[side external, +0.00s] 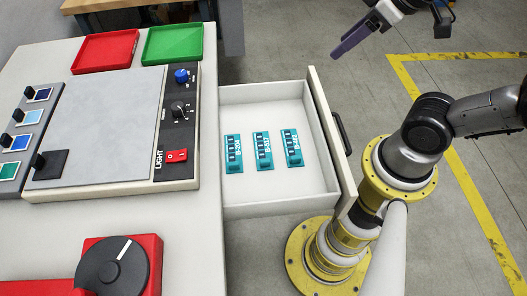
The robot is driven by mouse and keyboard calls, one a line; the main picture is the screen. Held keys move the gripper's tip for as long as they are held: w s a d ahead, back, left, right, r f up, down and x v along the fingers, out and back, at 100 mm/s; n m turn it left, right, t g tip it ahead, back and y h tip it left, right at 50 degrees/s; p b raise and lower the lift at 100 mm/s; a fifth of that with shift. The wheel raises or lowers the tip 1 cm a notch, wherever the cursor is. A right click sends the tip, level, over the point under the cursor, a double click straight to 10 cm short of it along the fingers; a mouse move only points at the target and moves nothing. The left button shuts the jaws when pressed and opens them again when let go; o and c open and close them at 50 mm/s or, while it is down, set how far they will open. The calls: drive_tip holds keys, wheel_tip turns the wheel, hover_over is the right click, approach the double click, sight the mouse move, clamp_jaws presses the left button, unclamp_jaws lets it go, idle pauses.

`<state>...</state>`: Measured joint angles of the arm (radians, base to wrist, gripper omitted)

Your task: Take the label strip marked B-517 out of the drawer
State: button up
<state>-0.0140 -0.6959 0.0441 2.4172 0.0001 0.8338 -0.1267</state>
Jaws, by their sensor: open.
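The drawer (238,204) is pulled out from the cabinet. Three teal label strips lie apart from each other on its white floor. The middle strip (264,151) seems to read B-517, though its print is small. The left strip (233,154) seems to read B-204 and the right strip (292,148) B-482. My gripper (354,38) is at the top right edge of the side view, partly cut off by the frame. It is open, with one long purple-grey finger showing, above and beyond the drawer and well clear of the strips.
The drawer's front panel (327,132) carries a dark handle (341,132). Left of the drawer is a control panel with knobs and a red LIGHT switch (176,155). A red tray (106,51) and a green tray (173,45) sit behind it. A large dark dial (112,275) stands in front.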

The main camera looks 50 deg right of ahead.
drive_tip(key=w+a+f+n+g, duration=0.2)
drive_tip(key=w+a+f+n, duration=0.15)
drive_tip(key=w, duration=0.45)
drive_tip(key=n+g, duration=0.4)
hover_over(263, 160)
wheel_tip(263, 160, down, 15)
drive_tip(key=f, duration=0.7)
drive_tip(key=shift+s+a+f, duration=0.1)
drive_tip(key=shift+a+f, duration=0.1)
drive_tip(key=shift+d+f, duration=0.2)
drive_tip(key=shift+f, duration=2.7)
clamp_jaws()
